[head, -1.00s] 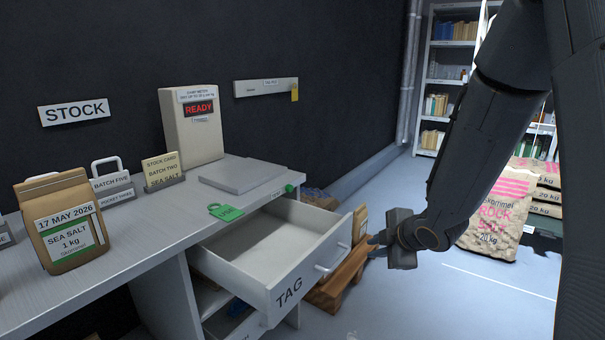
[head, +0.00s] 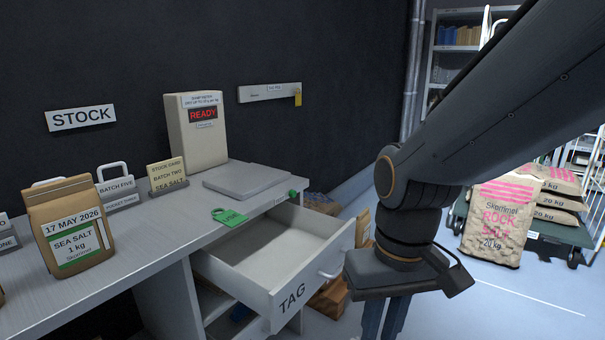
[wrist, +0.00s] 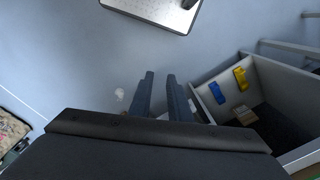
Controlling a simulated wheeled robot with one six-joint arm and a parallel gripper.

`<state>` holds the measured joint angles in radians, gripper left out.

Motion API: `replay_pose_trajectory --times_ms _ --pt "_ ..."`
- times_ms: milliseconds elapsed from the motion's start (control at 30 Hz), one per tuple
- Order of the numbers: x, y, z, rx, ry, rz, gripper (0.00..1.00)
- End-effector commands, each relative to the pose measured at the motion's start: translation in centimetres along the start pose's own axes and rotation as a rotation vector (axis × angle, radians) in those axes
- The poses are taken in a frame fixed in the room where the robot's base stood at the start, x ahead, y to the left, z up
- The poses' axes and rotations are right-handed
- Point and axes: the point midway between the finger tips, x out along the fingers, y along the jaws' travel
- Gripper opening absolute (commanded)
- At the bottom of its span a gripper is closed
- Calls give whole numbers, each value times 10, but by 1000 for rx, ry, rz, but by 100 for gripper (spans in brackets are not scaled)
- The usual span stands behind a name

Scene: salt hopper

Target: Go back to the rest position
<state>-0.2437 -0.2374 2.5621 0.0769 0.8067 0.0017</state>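My gripper (head: 384,325) points down in front of the open drawer marked TAG, at the right of the counter in the head view. The frame's bottom edge cuts off its fingertips there. In the wrist view my gripper (wrist: 161,76) shows two dark fingers with a gap between them and nothing held. The drawer (head: 291,294) is pulled out and its visible inside is empty. The gripper body covers the floor just right of the drawer front.
Rock salt sacks (head: 500,222) stand at the right. The wrist view shows an open compartment (wrist: 205,102) with blue and yellow items.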

Motion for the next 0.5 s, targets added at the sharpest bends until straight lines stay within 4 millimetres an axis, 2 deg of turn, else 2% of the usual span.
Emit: replay_pose_trajectory --times_ms 500 --pt "-45 36 4 102 -3 30 17"
